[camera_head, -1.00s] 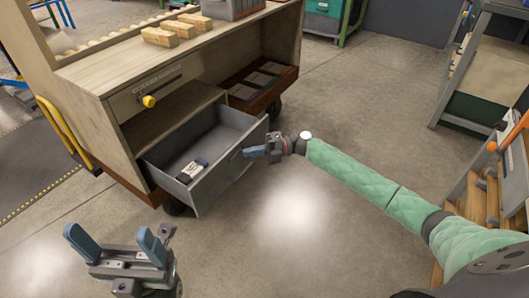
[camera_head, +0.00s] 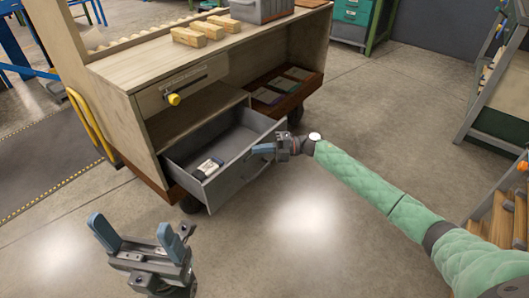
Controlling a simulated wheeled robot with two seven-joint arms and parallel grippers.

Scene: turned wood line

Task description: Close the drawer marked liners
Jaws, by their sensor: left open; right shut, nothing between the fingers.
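A grey drawer (camera_head: 238,179) stands pulled out of the low part of a wooden cabinet (camera_head: 150,115). A small pale and dark item (camera_head: 208,168) lies inside it. I cannot read a liners mark on it. My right gripper (camera_head: 262,149) is shut and empty, with its fingertips at the drawer's front panel near the right end; I cannot tell if they touch. My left gripper (camera_head: 135,238) is open and empty, low in front of the cabinet and apart from the drawer.
Above is a shut drawer with a yellow knob (camera_head: 174,99) and a label. Wooden blocks (camera_head: 190,37) and a grey bin (camera_head: 262,10) stand on the cabinet top. Flat dark items lie in a lower tray (camera_head: 288,86). A rack (camera_head: 500,90) stands at the right. The floor in front is clear.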

